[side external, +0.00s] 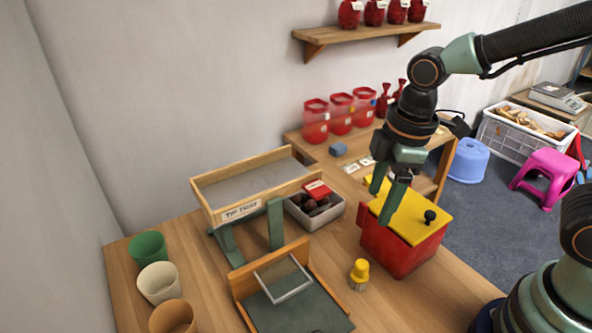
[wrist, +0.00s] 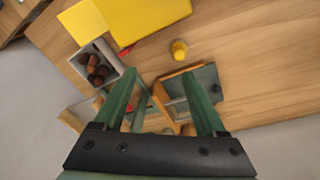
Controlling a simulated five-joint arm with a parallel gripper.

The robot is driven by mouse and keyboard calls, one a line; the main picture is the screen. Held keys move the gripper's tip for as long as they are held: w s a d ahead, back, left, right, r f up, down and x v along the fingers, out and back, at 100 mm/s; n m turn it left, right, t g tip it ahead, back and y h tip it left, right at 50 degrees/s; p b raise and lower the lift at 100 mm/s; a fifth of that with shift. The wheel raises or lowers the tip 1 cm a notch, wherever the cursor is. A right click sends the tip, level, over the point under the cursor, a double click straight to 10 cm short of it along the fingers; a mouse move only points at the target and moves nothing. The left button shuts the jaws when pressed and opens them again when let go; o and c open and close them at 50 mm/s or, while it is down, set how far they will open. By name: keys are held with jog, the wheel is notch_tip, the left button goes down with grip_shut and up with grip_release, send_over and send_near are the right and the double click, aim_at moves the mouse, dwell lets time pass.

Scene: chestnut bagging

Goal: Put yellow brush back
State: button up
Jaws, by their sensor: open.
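The yellow brush (side external: 360,273) is a small, short upright yellow piece with a paler lower part. It stands on the wooden table, between the red box with the yellow lid and the dark slab. In the wrist view the brush (wrist: 179,49) shows from above, beyond my fingertips. My gripper (side external: 381,205) is open and empty, pointing down over the back left of the yellow lid, apart from the brush. The wrist view shows the two green fingers (wrist: 160,74) spread, with nothing held between them. Bristles are too small to make out.
The red box (side external: 385,247) with a yellow lid and black knob stands right of the brush. A grey tray (side external: 333,214) of chestnuts and a labelled wooden tray (side external: 205,205) on green legs are behind. The wooden-backed slab (side external: 318,309) is in front; several cups (side external: 148,247) stand left.

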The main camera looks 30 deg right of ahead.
jog(key=d+r+m+t, duration=0.4)
jog(key=d+r+m, duration=0.3)
jog(key=d+m, duration=0.2)
jog(key=m, duration=0.2)
jog(key=shift+d+r+m, duration=0.2)
jog(key=shift+r+m, duration=0.15)
jog(key=shift+m, duration=0.05)
dwell(0.4)
